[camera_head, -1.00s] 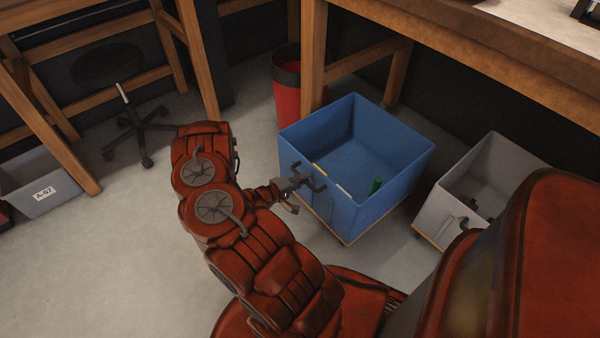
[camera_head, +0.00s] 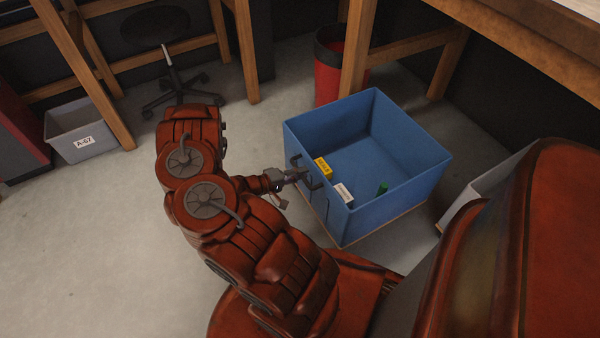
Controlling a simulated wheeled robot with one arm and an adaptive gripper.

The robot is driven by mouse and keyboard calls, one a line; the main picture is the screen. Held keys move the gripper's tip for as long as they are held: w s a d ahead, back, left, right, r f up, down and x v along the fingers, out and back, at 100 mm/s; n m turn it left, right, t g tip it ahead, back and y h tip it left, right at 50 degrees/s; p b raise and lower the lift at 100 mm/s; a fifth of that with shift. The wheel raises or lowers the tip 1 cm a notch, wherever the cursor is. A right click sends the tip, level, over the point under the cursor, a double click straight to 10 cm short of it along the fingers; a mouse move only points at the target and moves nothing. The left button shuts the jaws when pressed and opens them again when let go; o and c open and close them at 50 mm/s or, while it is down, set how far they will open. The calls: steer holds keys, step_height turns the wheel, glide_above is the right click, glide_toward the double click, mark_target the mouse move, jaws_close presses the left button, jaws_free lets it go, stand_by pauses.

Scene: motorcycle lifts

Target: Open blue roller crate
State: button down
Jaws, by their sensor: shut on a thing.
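The blue roller crate (camera_head: 400,208) stands upright on the floor in front of a wooden table leg. Its open top shows a yellow box (camera_head: 322,167), a white box (camera_head: 343,193) and a small green item (camera_head: 382,188) inside. A dark bar handle (camera_head: 312,184) is on its near left wall. My gripper (camera_head: 300,174) is shut on this handle, at the crate's left side. The fingertips are small and dark here, so the exact grip is hard to see.
A wooden bench (camera_head: 490,48) stands behind the crate, with a red bin (camera_head: 328,80) by its leg. A grey crate (camera_head: 468,200) at right is partly hidden by my body. A grey box marked A-67 (camera_head: 85,148) and a stool (camera_head: 172,75) are at left. Floor at lower left is clear.

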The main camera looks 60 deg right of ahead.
steer(key=shift+w, duration=0.2)
steer(key=c, duration=1.1)
jaws_free()
steer(key=shift+c, duration=0.2)
steer(key=shift+s, duration=0.1)
steer(key=v, duration=1.2)
